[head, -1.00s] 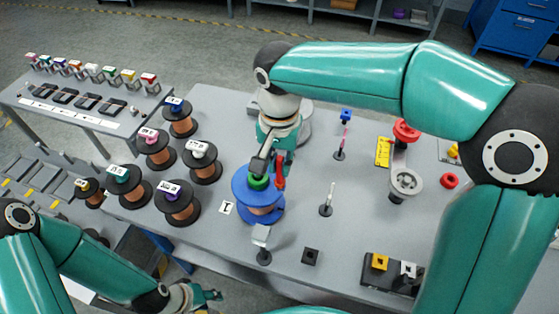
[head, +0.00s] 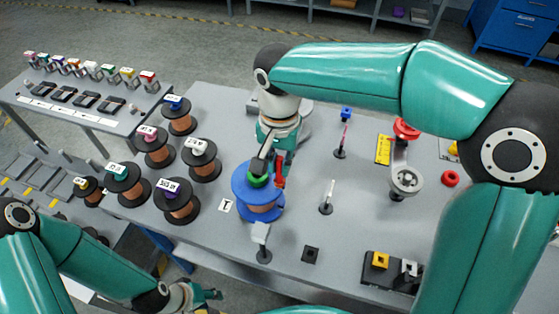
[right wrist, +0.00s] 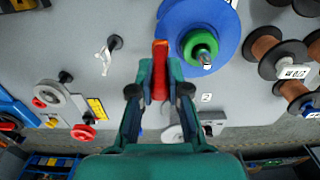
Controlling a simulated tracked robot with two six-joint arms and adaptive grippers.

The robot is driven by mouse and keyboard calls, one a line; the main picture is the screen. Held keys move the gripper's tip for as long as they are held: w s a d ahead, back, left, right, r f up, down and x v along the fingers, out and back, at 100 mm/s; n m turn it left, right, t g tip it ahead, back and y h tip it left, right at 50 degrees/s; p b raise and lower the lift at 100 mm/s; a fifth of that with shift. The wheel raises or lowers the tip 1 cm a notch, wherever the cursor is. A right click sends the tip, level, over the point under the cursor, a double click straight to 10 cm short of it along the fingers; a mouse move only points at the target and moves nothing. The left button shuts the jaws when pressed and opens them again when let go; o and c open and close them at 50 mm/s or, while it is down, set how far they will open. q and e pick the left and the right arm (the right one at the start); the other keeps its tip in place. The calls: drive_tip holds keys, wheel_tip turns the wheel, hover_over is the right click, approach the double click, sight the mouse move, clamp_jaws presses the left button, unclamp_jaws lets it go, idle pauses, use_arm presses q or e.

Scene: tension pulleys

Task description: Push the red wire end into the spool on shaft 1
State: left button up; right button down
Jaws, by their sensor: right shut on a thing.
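The blue spool (head: 246,184) with a green hub (head: 258,181) and copper winding stands on the table, beside a card reading 1 (head: 227,206). My right gripper (right wrist: 160,92) is shut on the red wire end (right wrist: 160,66). The red piece also shows in the head view (head: 281,175), at the right side of the blue spool. In the right wrist view it lies next to the left edge of the blue flange (right wrist: 172,22); I cannot tell if they touch. My left gripper (head: 203,295) is low at the bottom left, away from the spool; its fingers are unclear.
Several black-flanged spools (head: 176,201) stand left of the blue spool. A grey-topped post (head: 262,233) stands in front of it. A white-topped post (head: 327,197) and a grey pulley (head: 406,180) stand to its right. A card reading 2 (right wrist: 207,97) lies behind it.

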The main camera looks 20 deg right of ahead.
drive_tip(key=shift+f+b, duration=0.45)
drive_tip(key=shift+f, duration=0.1)
idle(0.5)
idle(0.4)
drive_tip(key=c, duration=1.1)
unclamp_jaws()
drive_tip(key=shift+o, duration=0.2)
drive_tip(key=o, duration=0.3)
drive_tip(key=shift+o, duration=0.2)
drive_tip(key=shift+r, duration=0.15)
drive_tip(key=shift+r+p, duration=3.05)
drive_tip(key=shift+r, duration=0.35)
